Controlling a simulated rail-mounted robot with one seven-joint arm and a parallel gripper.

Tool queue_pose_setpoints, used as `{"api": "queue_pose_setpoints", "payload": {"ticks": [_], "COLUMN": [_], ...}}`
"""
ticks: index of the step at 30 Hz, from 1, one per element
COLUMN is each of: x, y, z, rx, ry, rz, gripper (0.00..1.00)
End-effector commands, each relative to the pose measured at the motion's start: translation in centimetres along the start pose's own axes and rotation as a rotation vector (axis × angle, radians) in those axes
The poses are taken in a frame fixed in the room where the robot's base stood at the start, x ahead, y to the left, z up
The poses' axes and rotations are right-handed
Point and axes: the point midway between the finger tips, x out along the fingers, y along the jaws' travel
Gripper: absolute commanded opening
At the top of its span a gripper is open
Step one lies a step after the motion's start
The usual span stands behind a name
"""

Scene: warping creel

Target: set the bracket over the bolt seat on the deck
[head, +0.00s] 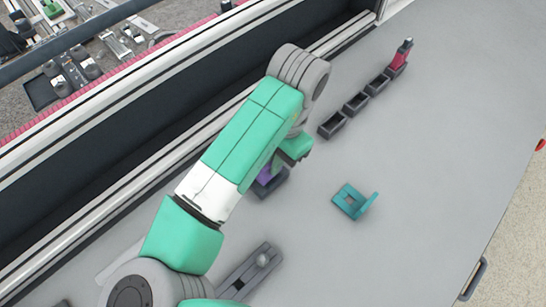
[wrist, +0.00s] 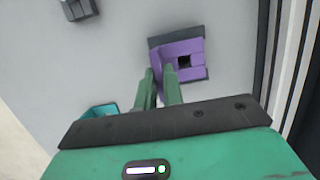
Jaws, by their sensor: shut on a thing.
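A purple bracket (wrist: 188,50) with a square hole is at the fingertips of my gripper (wrist: 160,74) in the wrist view. The fingers are shut on its near left edge. The bracket lies in or just over a dark grey holder (wrist: 153,41); I cannot tell whether they touch. In the head view the purple bracket (head: 264,176) and the holder (head: 275,188) are partly hidden by my arm. A teal bracket (head: 350,201) with an upright flange rests apart on the deck (head: 430,150). A grey plate with a round knob (head: 262,259), possibly the bolt seat, lies nearer the front.
Several dark open bins (head: 355,103) stand in a row towards the back right. A red bottle-like object with a dark top (head: 400,56) is at the row's far end. A raised pale rail (head: 100,190) borders the deck's left. The deck's right side is clear.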

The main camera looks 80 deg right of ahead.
Motion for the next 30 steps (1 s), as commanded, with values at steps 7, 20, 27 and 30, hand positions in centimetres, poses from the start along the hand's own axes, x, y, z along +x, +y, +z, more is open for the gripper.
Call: {"api": "queue_pose_setpoints", "payload": {"ticks": [7,20,27,30], "x": [0.5,0.8,1.2,1.2], "y": [0.0,0.0,0.0,0.0], "z": [-0.1,-0.2,-0.3,-0.3], "rx": [0.0,0.0,0.0,0.0], "ry": [0.0,0.0,0.0,0.0], "rz": [0.001,0.0,0.001,0.001], "gripper": [0.0,0.0,0.0,0.24]}}
